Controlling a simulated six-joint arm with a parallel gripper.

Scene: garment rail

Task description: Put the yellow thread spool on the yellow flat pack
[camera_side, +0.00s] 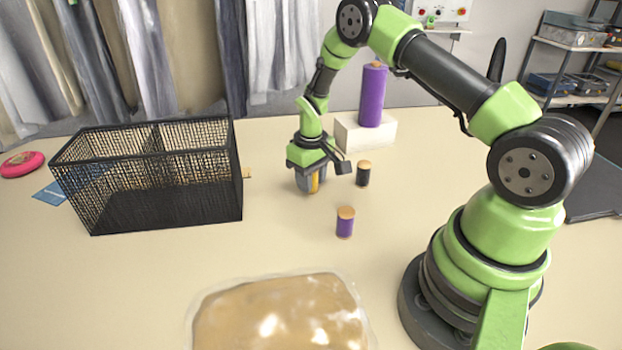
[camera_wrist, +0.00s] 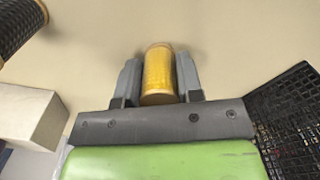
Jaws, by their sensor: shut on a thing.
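My gripper (camera_side: 311,182) is shut on the yellow thread spool (camera_side: 316,184), low over the table between the basket and a black spool. In the wrist view the yellow spool (camera_wrist: 158,73) sits between the two grey fingers of my gripper (camera_wrist: 158,80). I cannot tell whether the spool still touches the table. The yellow flat pack (camera_side: 280,312) is a shiny, clear-edged, tan-yellow packet lying at the front of the table, cut off by the lower picture edge. Nothing lies on its visible part.
A black mesh basket (camera_side: 170,206) stands left. A purple spool (camera_side: 345,222) stands between my gripper and the pack. A black spool (camera_side: 363,174) stands right of my gripper. A tall purple cone (camera_side: 372,95) stands on a white block (camera_side: 352,135) behind. A pink disc (camera_side: 22,164) lies far left.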

